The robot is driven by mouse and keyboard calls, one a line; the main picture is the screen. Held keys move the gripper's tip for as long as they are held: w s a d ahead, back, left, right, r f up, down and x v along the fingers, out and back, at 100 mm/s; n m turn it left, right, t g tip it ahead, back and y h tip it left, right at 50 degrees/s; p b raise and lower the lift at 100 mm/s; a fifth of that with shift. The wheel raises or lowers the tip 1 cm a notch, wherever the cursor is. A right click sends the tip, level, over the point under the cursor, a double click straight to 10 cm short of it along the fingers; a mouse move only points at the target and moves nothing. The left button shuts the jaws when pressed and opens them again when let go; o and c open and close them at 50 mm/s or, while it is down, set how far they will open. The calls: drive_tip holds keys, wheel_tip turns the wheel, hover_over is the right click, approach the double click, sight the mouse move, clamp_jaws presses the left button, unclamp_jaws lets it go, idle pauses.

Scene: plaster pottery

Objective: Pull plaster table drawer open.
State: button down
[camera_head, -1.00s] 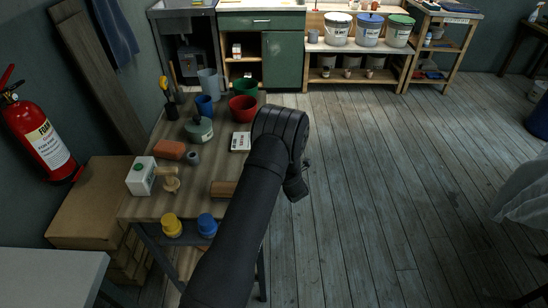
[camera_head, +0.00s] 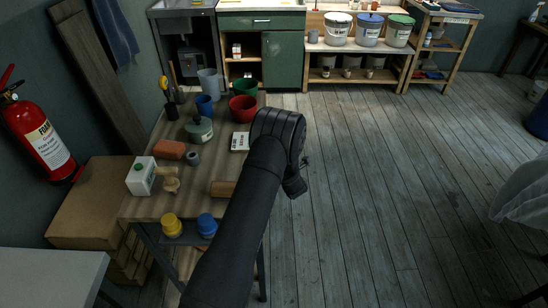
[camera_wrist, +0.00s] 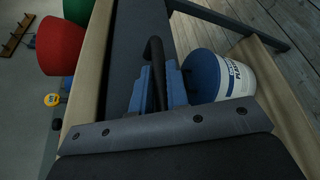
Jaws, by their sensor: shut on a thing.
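In the wrist view, the two blue fingers of my gripper (camera_wrist: 159,68) are closed on either side of a thin black bar handle (camera_wrist: 154,48). The handle is on a dark grey drawer front (camera_wrist: 128,35), beside the pale wooden edge (camera_wrist: 95,65) of the plaster table. No clear gap between drawer and table shows, so I cannot tell how far it is open. In the head view, my arm covers the right side of the plaster table (camera_head: 150,207), and the drawer, handle and fingertips are hidden.
A white bucket with a blue lid (camera_wrist: 205,75) stands below, close to the right finger in the wrist view. Red (camera_head: 243,108) and green (camera_head: 246,87) bowls stand on the table. Wooden floor (camera_head: 400,190) to the table's right is clear.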

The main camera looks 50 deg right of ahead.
drive_tip(key=s+d, duration=1.8)
drive_tip(key=shift+s+d, duration=0.2)
drive_tip(key=c, duration=1.4)
unclamp_jaws()
drive_tip(key=v, duration=1.7)
drive_tip(key=shift+s, duration=0.2)
drive_tip(key=x, duration=1.7)
drive_tip(key=shift+w, duration=0.25)
drive_tip(key=shift+s, duration=0.1)
